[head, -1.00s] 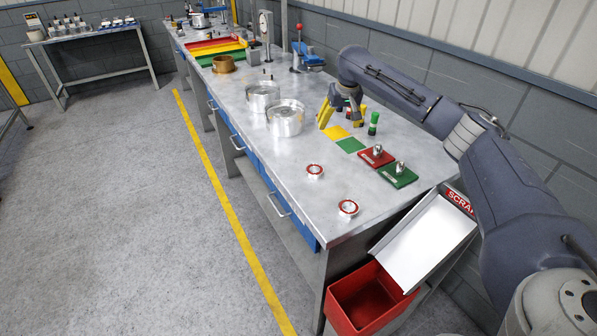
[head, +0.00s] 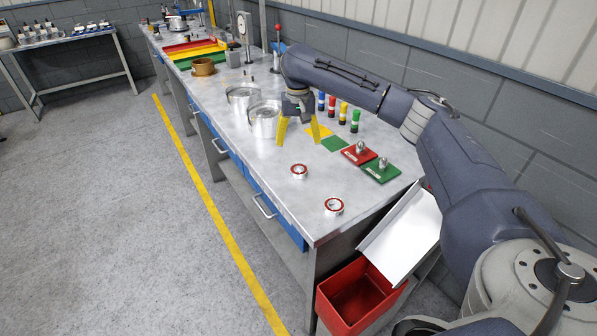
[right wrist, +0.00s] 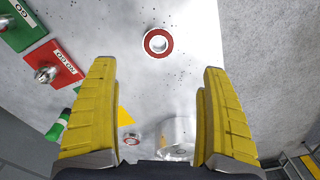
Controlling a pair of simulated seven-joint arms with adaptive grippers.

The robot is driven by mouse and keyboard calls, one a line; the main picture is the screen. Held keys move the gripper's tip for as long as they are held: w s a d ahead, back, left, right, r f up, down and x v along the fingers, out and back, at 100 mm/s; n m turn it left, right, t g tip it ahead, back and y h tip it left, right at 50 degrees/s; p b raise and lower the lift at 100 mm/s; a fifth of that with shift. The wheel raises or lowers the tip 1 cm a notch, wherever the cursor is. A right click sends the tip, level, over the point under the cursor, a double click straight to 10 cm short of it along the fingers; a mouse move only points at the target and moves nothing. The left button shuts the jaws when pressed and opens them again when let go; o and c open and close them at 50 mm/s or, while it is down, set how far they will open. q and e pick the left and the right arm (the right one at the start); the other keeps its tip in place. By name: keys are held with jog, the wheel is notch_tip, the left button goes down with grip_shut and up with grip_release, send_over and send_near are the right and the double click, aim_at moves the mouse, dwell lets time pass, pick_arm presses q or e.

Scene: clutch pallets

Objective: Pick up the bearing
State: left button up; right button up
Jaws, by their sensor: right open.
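Two bearings, silver rings with red faces, lie flat on the metal bench: one (head: 299,171) in the middle and one (head: 334,206) closer to the bench's near end. My right gripper (head: 298,138), with yellow fingers, is open and empty, pointing down, just beyond the middle bearing in the head view. In the right wrist view, a bearing (right wrist: 158,42) lies ahead of the open fingers (right wrist: 158,70), apart from both. A smaller red-and-silver ring (right wrist: 131,139) shows between the fingers; I cannot tell which thing it is. My left gripper is not in view.
Metal bowls (head: 264,121) and several coloured bottles (head: 343,112) are near the gripper. A sloping chute (head: 402,232) and red bin (head: 362,296) are at the near end. Bench around the bearings is clear.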

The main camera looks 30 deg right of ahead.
aim_at(299, 167)
jog(key=shift+s+d+f, duration=0.1)
jog(key=shift+f, duration=5.9)
jog(key=c, duration=1.6)
jog(key=shift+r, duration=0.2)
